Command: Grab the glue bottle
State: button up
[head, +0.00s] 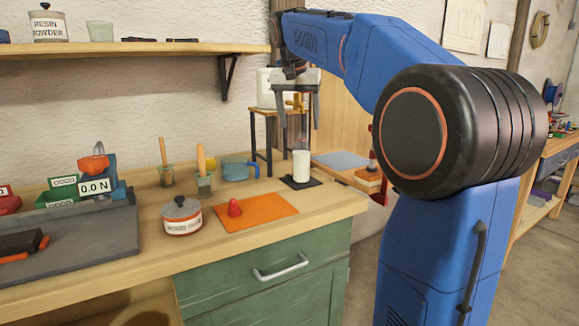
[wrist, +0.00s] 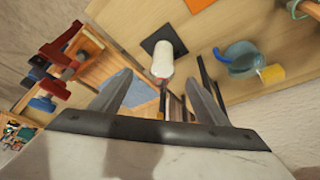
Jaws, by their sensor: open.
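A white upright cylinder (head: 301,166), which looks like the glue bottle, stands on a small black pad (head: 298,183) near the right end of the workbench. In the wrist view the white bottle (wrist: 163,62) appears beyond and between my fingertips, with its top toward me. My gripper (head: 299,124) is open and points down, above the bottle in the head view. Its two fingers also show in the wrist view (wrist: 158,79), with nothing held between them. A lidded pot labelled wood glue (head: 182,217) stands farther left.
A blue pot (head: 237,168) and a jar with a brush (head: 204,184) stand left of the bottle. A small stand (head: 258,143) with a white container (head: 266,88) and brass tap is close behind my gripper. A shelf (head: 150,50) runs along the wall.

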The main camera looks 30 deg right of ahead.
aim_at(301, 148)
jog(key=x, duration=1.1)
jog(key=shift+w+d, duration=0.1)
jog(key=shift+w, duration=0.3)
jog(key=shift+x, duration=3)
jog(key=shift+w, duration=0.2)
jog(key=shift+c, duration=0.5)
jog(key=c, duration=1.3)
jog(key=shift+c, duration=0.2)
jog(key=shift+r, duration=0.2)
